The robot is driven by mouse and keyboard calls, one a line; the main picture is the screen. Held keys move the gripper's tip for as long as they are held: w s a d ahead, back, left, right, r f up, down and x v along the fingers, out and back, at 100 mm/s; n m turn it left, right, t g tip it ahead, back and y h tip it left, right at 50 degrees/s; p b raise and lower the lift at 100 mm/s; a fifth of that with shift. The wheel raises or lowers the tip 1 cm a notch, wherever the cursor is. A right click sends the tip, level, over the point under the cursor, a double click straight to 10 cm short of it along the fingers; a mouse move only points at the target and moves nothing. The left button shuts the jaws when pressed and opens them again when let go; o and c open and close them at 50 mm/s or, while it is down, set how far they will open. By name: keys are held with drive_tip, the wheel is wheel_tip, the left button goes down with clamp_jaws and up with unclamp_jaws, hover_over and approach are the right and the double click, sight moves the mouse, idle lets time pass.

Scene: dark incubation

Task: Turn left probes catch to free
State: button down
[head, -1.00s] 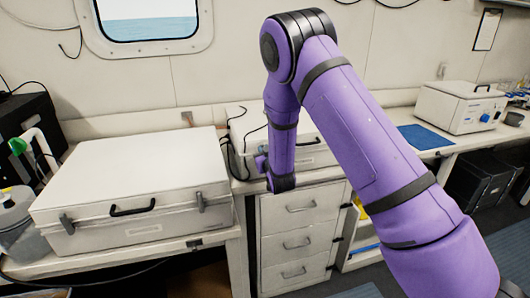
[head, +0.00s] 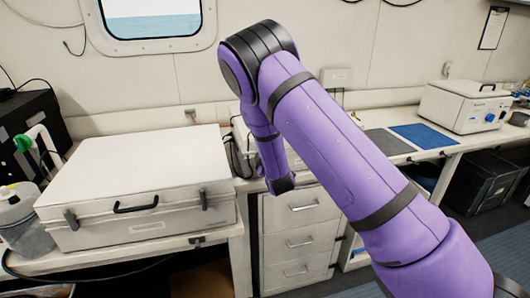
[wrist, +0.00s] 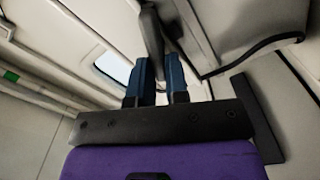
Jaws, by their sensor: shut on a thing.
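My gripper (wrist: 158,76) shows in the wrist view with two blue fingers. They are closed around a dark, narrow lever (wrist: 151,30), which looks like a catch, on a pale case (wrist: 240,32). A dark curved part, perhaps a handle (wrist: 252,55), lies to the right of the fingers. In the head view my arm hides most of the smaller pale case (head: 240,133) at the middle of the bench, and the gripper and catch are hidden there.
A large pale case (head: 135,170) with a black handle and two grey catches stands shut on the left bench. A grey bottle (head: 22,225) stands left of it. A blue mat (head: 424,136) and a white lidded box (head: 466,106) are to the right. Drawers (head: 300,240) sit below.

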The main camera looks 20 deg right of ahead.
drive_tip(key=n, duration=0.5)
drive_tip(key=shift+a+f, duration=0.1)
drive_tip(key=shift+f, duration=0.3)
idle(0.4)
drive_tip(key=c, duration=1.1)
unclamp_jaws()
drive_tip(key=s, duration=1.1)
drive_tip(key=shift+w+r, duration=0.1)
